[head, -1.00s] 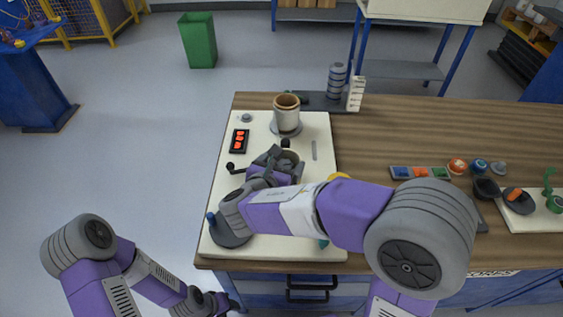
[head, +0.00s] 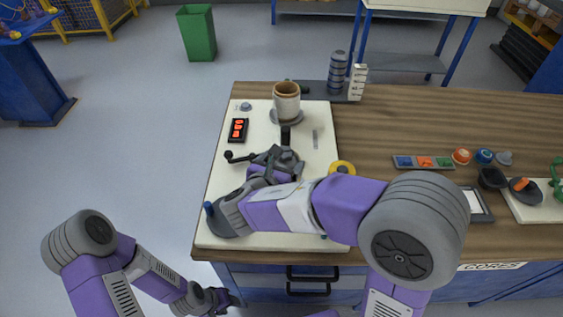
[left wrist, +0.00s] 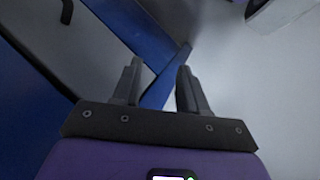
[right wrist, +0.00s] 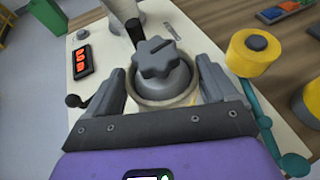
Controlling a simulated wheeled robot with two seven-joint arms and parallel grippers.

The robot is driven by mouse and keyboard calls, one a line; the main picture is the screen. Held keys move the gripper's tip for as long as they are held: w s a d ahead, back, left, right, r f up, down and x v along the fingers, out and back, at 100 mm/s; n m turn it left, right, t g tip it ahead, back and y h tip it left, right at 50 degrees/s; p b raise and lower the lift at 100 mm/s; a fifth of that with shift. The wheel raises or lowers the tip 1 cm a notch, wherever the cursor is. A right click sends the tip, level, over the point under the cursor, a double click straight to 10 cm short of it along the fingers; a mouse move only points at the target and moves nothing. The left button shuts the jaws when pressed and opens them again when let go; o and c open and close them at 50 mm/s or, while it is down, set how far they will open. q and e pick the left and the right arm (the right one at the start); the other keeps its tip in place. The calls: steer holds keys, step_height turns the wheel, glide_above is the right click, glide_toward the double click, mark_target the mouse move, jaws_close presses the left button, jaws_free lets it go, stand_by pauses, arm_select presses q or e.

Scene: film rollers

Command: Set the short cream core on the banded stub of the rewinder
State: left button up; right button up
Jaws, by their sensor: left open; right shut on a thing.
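The short cream core (right wrist: 165,101) shows in the right wrist view as a pale ring around a grey lobed knob (right wrist: 163,60), which pokes up through it. My right gripper (right wrist: 165,88) is shut on the core, one finger on each side. In the head view this gripper (head: 270,163) is over the cream board of the rewinder (head: 222,190), and the core is mostly hidden. The stub's bands are hidden, and I cannot tell whether the core is fully seated. My left gripper (left wrist: 158,85) is open and empty, low beside the bench; the head view shows it too (head: 222,298).
A tall pale cup-like core (head: 286,106) stands on a grey flange at the back. A black lever (head: 285,136), a red-lit display (head: 238,130) and a crank (head: 229,156) are close by. A yellow roll (right wrist: 255,52) stands right of the board.

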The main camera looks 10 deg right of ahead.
steer(key=o, duration=1.3)
steer(key=p+v, duration=0.2)
steer(key=v, duration=0.5)
steer(key=shift+s+a, duration=0.15)
steer(key=shift+s, duration=0.15)
